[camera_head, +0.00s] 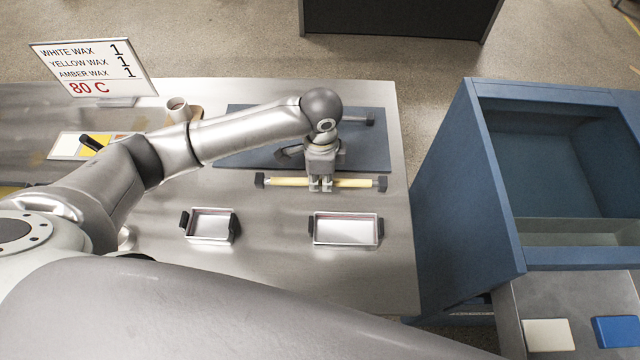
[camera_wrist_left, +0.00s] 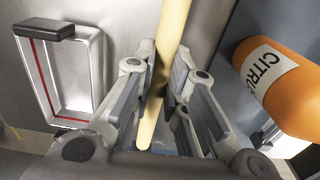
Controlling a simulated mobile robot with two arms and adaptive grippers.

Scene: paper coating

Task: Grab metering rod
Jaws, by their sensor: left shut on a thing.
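A pale yellow rod (camera_head: 286,182), which looks like the metering rod, lies left to right with a dark block at each end, in front of the blue board. My left gripper (camera_head: 321,186) reaches down over its middle and is shut on it. In the left wrist view the rod (camera_wrist_left: 168,50) runs between the two fingers (camera_wrist_left: 160,100). Whether the rod is lifted off the table is hard to tell. My right gripper is not in view.
A blue board (camera_head: 372,150) lies behind the rod with another dark-ended bar (camera_head: 352,119), partly hidden. Two metal trays (camera_head: 211,240) (camera_head: 345,243) stand in front. An orange CITRUS bottle (camera_wrist_left: 285,95) is close right in the wrist view. A cup (camera_head: 178,108) and sign (camera_head: 95,70) are back left.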

